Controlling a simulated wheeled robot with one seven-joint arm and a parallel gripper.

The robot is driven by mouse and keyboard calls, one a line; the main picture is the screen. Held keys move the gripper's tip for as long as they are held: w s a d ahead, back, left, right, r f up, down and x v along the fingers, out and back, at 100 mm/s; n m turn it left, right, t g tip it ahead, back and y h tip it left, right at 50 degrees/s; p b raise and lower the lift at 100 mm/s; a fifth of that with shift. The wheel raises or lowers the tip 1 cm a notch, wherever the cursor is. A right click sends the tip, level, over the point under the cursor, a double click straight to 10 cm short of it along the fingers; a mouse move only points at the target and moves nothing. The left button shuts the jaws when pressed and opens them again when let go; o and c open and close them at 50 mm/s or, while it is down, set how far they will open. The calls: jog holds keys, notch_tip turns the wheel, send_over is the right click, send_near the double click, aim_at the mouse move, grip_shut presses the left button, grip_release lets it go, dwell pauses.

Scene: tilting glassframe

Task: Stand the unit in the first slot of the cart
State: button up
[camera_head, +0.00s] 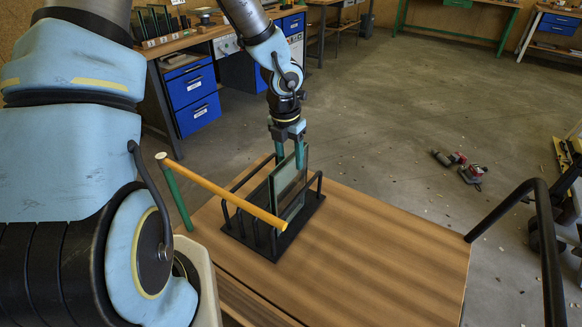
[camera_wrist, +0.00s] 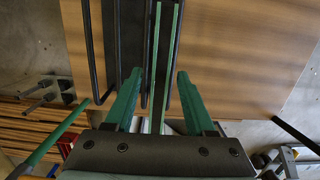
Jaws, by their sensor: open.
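The glass unit (camera_head: 289,184), a thin framed pane, stands upright in the black slotted rack (camera_head: 262,245) on the wooden cart (camera_head: 370,235). It is in the slot towards the right end of the rack, and the slots to its left look empty. In the wrist view the unit (camera_wrist: 157,60) shows edge-on, between black rack bars (camera_wrist: 175,55). My gripper (camera_head: 289,150) is at the unit's top edge, pointing down. Its green fingers (camera_wrist: 159,73) are open, one on each side of the unit, with gaps visible. The unit's lower part is partly hidden by the rack.
An orange push bar (camera_head: 225,191) on a green post crosses in front of the rack. A black rail (camera_head: 545,230) stands at the cart's right. Workbenches with blue drawers (camera_head: 191,88) are behind. Red tools (camera_head: 471,174) lie on the floor. The cart top right of the rack is clear.

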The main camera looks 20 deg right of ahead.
jog(key=r, duration=0.6)
jog(key=shift+s+a+p, duration=0.2)
jog(key=shift+a+p, duration=0.05)
jog(key=shift+p, duration=0.1)
jog(key=s+a+r+m, duration=0.1)
jog(key=a+r+m, duration=0.1)
jog(key=a+m, duration=0.6)
jog(key=s+a+r+m, duration=0.1)
jog(key=a+r+m, duration=0.2)
jog(key=a+m, duration=0.5)
jog(key=s+a+r+m+y, duration=0.1)
jog(key=a+r+m, duration=0.1)
jog(key=a+m, duration=0.7)
jog(key=shift+s+r+m+t, duration=0.25)
jog(key=shift+s+m+t, duration=0.15)
jog(key=shift+m, duration=0.5)
jog(key=shift+w+a, duration=0.1)
